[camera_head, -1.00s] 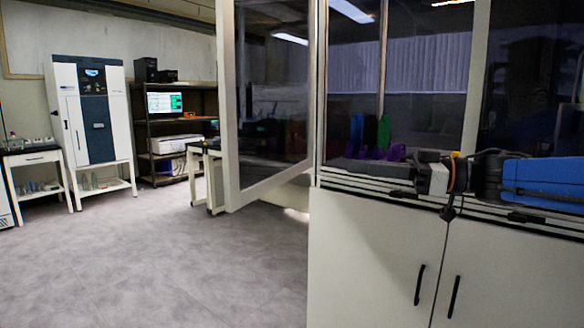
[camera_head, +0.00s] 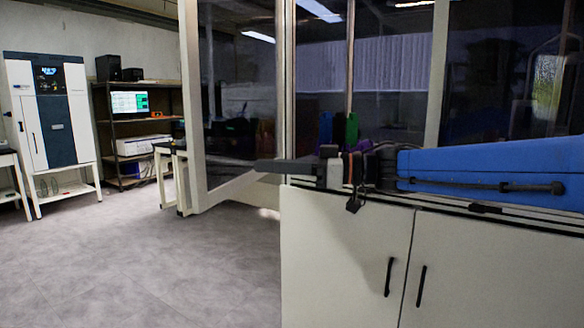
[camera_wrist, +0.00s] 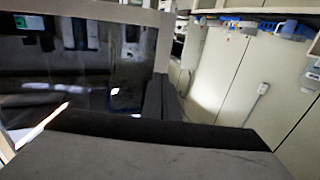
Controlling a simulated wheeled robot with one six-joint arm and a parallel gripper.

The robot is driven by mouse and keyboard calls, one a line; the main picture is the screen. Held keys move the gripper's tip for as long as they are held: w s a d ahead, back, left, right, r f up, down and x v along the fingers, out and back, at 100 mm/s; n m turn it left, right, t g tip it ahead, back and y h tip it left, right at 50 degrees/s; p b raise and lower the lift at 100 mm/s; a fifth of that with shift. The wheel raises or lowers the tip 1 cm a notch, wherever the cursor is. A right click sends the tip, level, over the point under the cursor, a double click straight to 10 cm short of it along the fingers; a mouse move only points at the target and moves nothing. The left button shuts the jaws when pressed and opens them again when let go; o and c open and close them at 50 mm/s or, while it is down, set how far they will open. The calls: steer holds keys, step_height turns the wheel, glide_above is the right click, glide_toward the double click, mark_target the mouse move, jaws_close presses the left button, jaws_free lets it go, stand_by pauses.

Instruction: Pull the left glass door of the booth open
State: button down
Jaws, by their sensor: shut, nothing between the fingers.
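The left glass door (camera_head: 190,110) of the booth has a pale frame and stands swung out at an angle, left of the white cabinet front, in the head view. In the wrist view its glass and frame (camera_wrist: 120,12) fill the upper left. My gripper (camera_head: 262,165) points left past the cabinet's corner, in front of the door's lower right part in the picture. Its dark fingers are shut and empty; they also show in the wrist view (camera_wrist: 160,100). I cannot tell whether they touch the door. I make out no door handle.
White cabinets (camera_head: 345,255) with black handles stand under the booth at right. A white and dark freeze dryer (camera_head: 52,120) and a shelf with a monitor (camera_head: 130,102) stand at the back left. The grey floor (camera_head: 150,270) at left is open.

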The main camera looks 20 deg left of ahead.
mark_target(190, 163)
steer(key=shift+s+a, duration=0.2)
steer(key=shift+a, duration=1.05)
steer(key=a+m+t, duration=0.1)
steer(key=a+t, duration=0.1)
steer(key=a, duration=0.3)
steer(key=s+a+m+t, duration=0.1)
steer(key=a+t, duration=0.1)
steer(key=a, duration=0.3)
steer(key=s+a+m+t, duration=0.1)
steer(key=a+t, duration=0.1)
steer(key=a, duration=0.4)
steer(key=shift+s+m, duration=0.1)
steer(key=shift+m, duration=0.3)
steer(key=w+a+t, duration=0.1)
steer(key=w+a, duration=0.3)
steer(key=a, duration=1.2)
steer(key=shift+a+m, duration=0.15)
steer(key=shift+m, duration=0.25)
steer(key=shift+s, duration=0.1)
